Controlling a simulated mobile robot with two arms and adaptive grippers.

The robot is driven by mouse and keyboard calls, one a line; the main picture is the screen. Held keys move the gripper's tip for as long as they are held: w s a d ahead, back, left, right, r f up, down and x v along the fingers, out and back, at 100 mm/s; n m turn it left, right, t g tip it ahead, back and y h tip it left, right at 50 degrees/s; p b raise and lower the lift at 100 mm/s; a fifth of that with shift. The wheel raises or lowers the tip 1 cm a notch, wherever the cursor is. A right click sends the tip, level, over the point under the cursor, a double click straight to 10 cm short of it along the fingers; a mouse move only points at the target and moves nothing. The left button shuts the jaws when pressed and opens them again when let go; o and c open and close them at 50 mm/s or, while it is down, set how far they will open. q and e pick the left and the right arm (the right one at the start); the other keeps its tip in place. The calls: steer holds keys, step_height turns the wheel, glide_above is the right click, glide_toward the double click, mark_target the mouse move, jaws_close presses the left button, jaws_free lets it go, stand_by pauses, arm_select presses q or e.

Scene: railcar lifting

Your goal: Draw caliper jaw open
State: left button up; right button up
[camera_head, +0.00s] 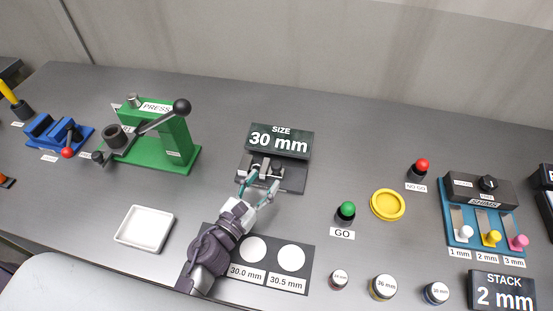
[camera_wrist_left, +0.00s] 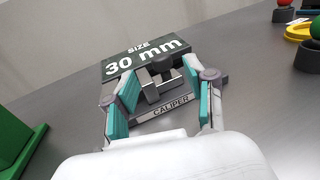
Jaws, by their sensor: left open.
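The caliper (camera_head: 291,184) is a dark grey fixture in the middle of the table, below a black sign reading "SIZE 30 mm" (camera_head: 279,141). In the left wrist view the caliper (camera_wrist_left: 171,106) shows its name plate and metal jaws (camera_wrist_left: 160,84). My left gripper (camera_head: 261,184) reaches in from the front and is open. Its teal-padded fingers stand either side of the caliper's jaws in the left wrist view (camera_wrist_left: 160,98). I cannot tell whether they touch. My right gripper is not in view.
A green press (camera_head: 150,140) with a lever stands to the left, and a white tray (camera_head: 145,228) lies in front of it. A black plate marked 30.0 mm and 30.5 mm (camera_head: 270,283) lies under my forearm's right. GO (camera_head: 346,212) and shims (camera_head: 483,235) are right.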

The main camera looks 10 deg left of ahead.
mark_target(273, 169)
arm_select(q)
steer(key=p+x, duration=0.1)
steer(key=x, duration=0.6)
steer(key=shift+f, duration=0.1)
jaws_close()
